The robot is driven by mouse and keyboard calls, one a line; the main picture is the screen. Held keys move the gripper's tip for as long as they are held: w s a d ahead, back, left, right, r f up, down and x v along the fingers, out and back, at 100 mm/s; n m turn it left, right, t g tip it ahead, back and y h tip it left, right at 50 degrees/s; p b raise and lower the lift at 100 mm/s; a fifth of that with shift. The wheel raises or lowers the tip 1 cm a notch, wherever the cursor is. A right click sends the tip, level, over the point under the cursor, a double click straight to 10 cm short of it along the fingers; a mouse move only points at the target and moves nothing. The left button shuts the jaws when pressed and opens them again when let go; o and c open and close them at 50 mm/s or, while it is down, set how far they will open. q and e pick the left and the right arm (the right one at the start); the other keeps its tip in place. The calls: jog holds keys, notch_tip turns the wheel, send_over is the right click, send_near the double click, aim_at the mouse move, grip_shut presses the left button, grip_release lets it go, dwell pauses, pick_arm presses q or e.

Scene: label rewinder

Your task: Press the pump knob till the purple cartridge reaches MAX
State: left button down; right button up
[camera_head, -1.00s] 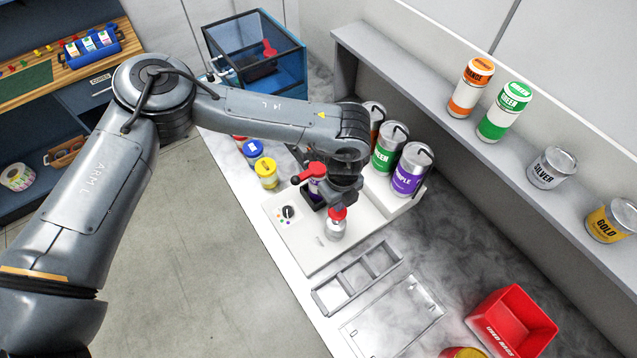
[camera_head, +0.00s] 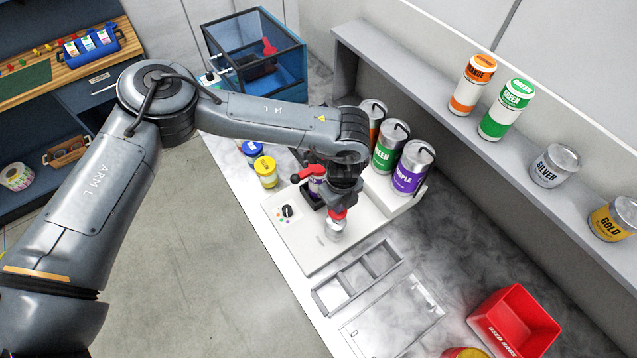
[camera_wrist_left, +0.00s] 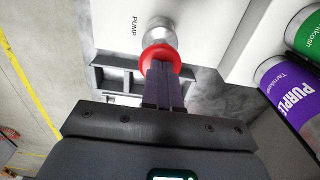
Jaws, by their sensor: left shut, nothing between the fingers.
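The red pump knob (camera_head: 337,215) sits on a silver pump body (camera_head: 336,231) at the front right of the white machine (camera_head: 318,250). My left gripper (camera_head: 339,208) is shut and empty, pointing down at the knob. In the left wrist view its closed fingers (camera_wrist_left: 163,88) overlap the edge of the red knob (camera_wrist_left: 160,57) and appear to touch it. A small purple-marked cartridge (camera_head: 316,187) stands under a red lever (camera_head: 309,173), partly hidden by my wrist. Its level and MAX mark cannot be read. My right gripper is not in view.
Green (camera_head: 388,148) and purple (camera_head: 411,170) canisters stand at the machine's back, close to my left wrist. A dial (camera_head: 288,211) is on its left. A grey rack (camera_head: 357,277) and red bin (camera_head: 514,320) lie to the front right. Yellow and blue jars stand behind.

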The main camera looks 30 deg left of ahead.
pick_arm(q)
jog(key=shift+f+b, duration=0.35)
jog(key=shift+f, duration=0.6)
jog(key=shift+r, duration=0.15)
jog(key=shift+r+p, duration=1.7)
jog(key=shift+r, duration=0.05)
jog(key=shift+f, duration=0.25)
